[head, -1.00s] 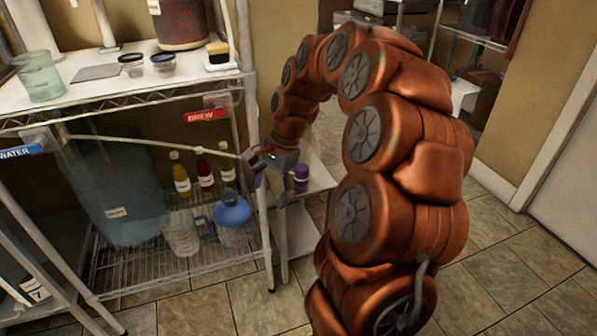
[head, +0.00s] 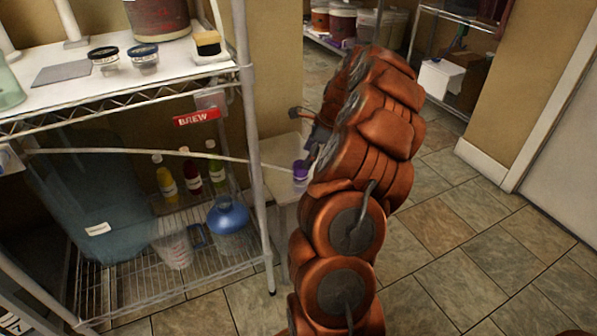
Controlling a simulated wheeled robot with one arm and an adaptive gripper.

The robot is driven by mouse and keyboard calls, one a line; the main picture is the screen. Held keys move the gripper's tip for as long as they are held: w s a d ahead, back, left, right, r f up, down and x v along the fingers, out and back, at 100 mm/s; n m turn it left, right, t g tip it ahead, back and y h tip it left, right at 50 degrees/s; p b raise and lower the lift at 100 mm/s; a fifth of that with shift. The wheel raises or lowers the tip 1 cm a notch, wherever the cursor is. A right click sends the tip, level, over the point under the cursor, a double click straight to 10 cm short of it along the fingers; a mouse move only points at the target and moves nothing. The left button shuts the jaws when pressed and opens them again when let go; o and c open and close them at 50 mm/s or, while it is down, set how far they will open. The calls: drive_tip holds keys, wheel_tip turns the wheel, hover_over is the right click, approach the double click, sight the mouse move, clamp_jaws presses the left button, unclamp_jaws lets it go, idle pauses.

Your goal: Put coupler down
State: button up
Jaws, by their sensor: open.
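A pale hose (head: 140,154) runs from the left side of the rack across to the right. Its right end reaches a small purple piece (head: 300,172) at the edge of a small white stand (head: 280,152) beside the rack. I cannot tell whether this purple piece is the coupler or a separate item. My gripper (head: 308,128) is open, above and just behind the purple piece, and partly hidden by my arm. No held object shows in it.
The wire rack (head: 190,285) holds a large blue-grey container (head: 85,205), several bottles, a clear jug (head: 173,248) and a blue-topped jug (head: 228,216). A red BREW sign (head: 196,119) hangs on the rack. Tiled floor (head: 440,240) is clear at right.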

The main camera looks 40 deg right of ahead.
sight(301, 164)
drive_tip(key=x, duration=0.1)
drive_tip(key=b+x, duration=0.1)
drive_tip(key=x, duration=0.1)
drive_tip(key=b+x, duration=0.1)
drive_tip(key=x, duration=0.1)
drive_tip(key=shift+w+a, duration=0.1)
drive_tip(key=shift+w, duration=0.2)
drive_tip(key=c, duration=1.5)
drive_tip(key=shift+o, duration=0.2)
drive_tip(key=shift+r, duration=0.1)
drive_tip(key=shift+r, duration=0.1)
wheel_tip(301, 164, up, 3)
drive_tip(key=shift+r+p, duration=0.2)
drive_tip(key=shift+p, duration=0.7)
drive_tip(key=s+a+r+p, duration=0.1)
drive_tip(key=s+a+p, duration=0.2)
drive_tip(key=s+a, duration=0.6)
drive_tip(key=s, duration=0.3)
drive_tip(key=shift+s+a+r, duration=0.2)
drive_tip(key=shift+s+a, duration=0.15)
